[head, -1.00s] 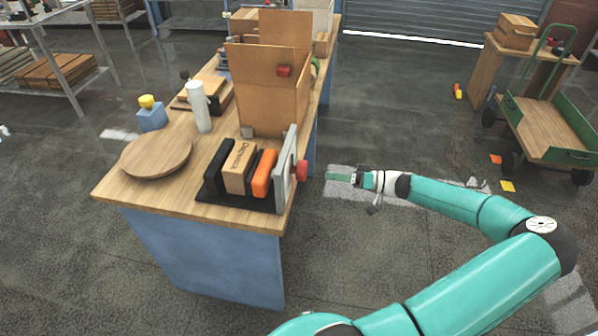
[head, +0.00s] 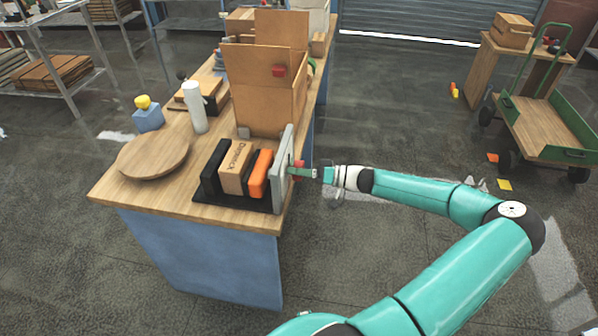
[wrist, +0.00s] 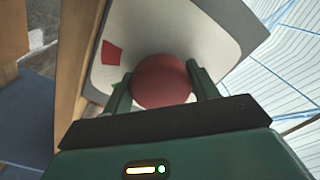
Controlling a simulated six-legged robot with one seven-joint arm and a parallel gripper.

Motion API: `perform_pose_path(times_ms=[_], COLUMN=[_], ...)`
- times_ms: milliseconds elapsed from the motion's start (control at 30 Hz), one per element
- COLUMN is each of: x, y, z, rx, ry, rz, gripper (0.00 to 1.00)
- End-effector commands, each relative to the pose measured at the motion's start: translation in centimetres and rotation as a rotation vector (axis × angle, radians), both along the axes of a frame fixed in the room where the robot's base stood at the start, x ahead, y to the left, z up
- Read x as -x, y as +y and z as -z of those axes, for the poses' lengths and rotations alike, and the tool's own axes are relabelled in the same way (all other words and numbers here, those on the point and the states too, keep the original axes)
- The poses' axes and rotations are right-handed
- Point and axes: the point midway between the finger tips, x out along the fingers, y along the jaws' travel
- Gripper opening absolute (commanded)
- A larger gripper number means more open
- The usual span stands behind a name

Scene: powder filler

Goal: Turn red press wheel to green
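The red press wheel (head: 298,166) sticks out from the right side of the grey plate (head: 283,170) at the end of the press on the table. It shows as a round red knob (wrist: 162,82) in the wrist view. A red mark (wrist: 112,52) lies on the pale plate at upper left of the wheel, and a small green mark (wrist: 117,87) lies below it, partly behind a finger. My gripper (head: 296,171) is at the wheel. Its two green fingers (wrist: 160,75) stand open on either side of the wheel; firm contact cannot be made out.
The press holds a black block, a cardboard box (head: 236,166) and an orange block (head: 259,174). A large open carton (head: 265,100) stands behind it on the wooden table (head: 125,191). A round board (head: 152,156) lies at left.

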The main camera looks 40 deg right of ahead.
Motion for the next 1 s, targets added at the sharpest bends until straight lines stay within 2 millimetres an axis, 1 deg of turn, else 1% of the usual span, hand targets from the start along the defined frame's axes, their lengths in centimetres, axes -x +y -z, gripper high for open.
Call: perform_pose_path(times_ms=[33, 100, 133, 367, 567, 767, 1000], x=[0.01, 0.02, 0.02, 0.02, 0.02, 0.01, 0.03], y=[-0.01, -0.01, -0.01, -0.02, 0.01, 0.08, 0.13], z=[0.0, 0.0, 0.0, -0.01, -0.03, -0.01, -0.08], rx=[0.0, 0.0, 0.0, -0.01, -0.059, -0.16, -0.332], ry=[0.0, 0.0, 0.0, 0.008, 0.048, 0.128, 0.26], rz=[0.0, 0.0, 0.0, -0.001, -0.001, -0.002, -0.002], gripper=[0.49, 0.35, 0.33, 0.33, 0.33, 0.33, 0.33])
